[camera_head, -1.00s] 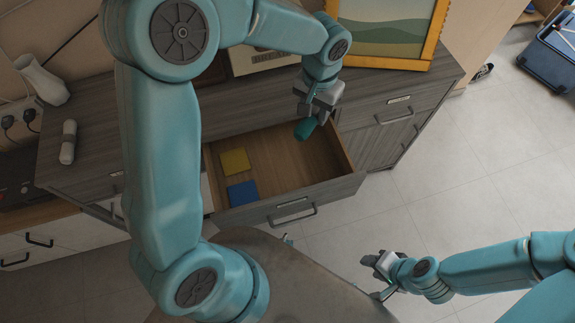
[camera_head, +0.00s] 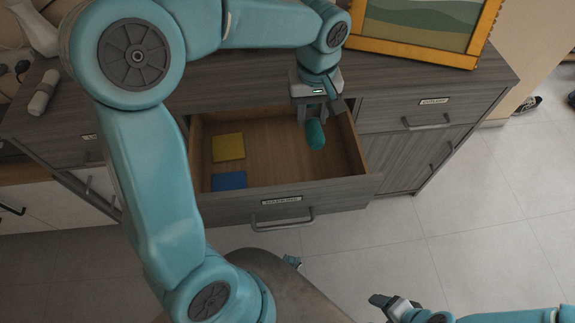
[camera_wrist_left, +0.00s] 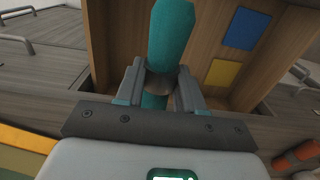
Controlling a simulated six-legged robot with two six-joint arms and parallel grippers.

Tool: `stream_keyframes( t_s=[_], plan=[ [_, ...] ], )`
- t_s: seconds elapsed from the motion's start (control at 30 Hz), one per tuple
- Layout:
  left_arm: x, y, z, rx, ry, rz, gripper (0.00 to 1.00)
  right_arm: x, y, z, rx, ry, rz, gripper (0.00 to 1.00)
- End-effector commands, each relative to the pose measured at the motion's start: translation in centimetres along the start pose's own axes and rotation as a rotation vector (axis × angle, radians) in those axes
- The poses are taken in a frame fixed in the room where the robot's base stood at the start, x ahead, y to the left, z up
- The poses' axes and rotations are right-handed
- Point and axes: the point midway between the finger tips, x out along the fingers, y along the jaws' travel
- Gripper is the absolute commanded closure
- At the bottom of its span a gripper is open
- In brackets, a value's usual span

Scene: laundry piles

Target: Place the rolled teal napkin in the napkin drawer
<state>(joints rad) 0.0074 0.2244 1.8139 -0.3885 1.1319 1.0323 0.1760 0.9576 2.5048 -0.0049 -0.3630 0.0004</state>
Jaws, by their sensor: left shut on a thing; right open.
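The rolled teal napkin (camera_head: 315,134) is held in my left gripper (camera_head: 316,112), which is shut on it. It hangs over the right part of the open napkin drawer (camera_head: 283,187). In the left wrist view the napkin (camera_wrist_left: 170,45) sits between the fingers (camera_wrist_left: 160,88), with a dark band around it and the drawer floor behind. I cannot tell whether it touches the drawer floor. The drawer holds a yellow folded napkin (camera_head: 228,147) and a blue one (camera_head: 229,181) on its left side. My right gripper (camera_head: 392,306) is open and empty at the bottom edge, away from the drawer.
A yellow-framed picture (camera_head: 425,50) stands on the cabinet top at the right. A drawer labelled cutlery (camera_head: 430,112) is shut beside the open one. A white vase (camera_head: 36,28) and a grey roll (camera_head: 43,93) are at the far left. The drawer's middle floor is clear.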

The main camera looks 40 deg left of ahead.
Motion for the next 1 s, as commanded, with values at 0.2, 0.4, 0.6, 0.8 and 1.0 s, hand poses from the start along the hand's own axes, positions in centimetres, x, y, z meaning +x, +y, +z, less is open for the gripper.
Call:
stream_keyframes(
  t_s=[0.2, 0.4, 0.6, 0.8, 1.0],
  plan=[
    [6.6, -0.1, 0.2, 0.001, -0.005, -0.005, 0.93, 1.6, 0.6, -0.1, 0.0, 0.0, 0.0, 0.3],
    [12.1, 0.1, 0.2, 0.003, -0.004, -0.005, 0.93, 2.7, 1.0, -0.1, 0.0, 0.0, 0.0, 0.3],
    [14.4, 0.3, 0.2, 0.004, 0.0, -0.002, 0.93, 3.0, 1.1, -0.1, 0.0, 0.0, 0.0, 0.3],
    [16.6, 0.4, 0.3, 0.003, -0.003, -0.002, 0.93, 3.6, 1.3, -0.1, 0.0, 0.0, 0.0, 0.3],
    [18.9, 0.4, 0.2, 0.003, -0.001, -0.001, 0.93, 4.0, 1.4, -0.1, 0.0, 0.0, 0.0, 0.3]
  ],
)
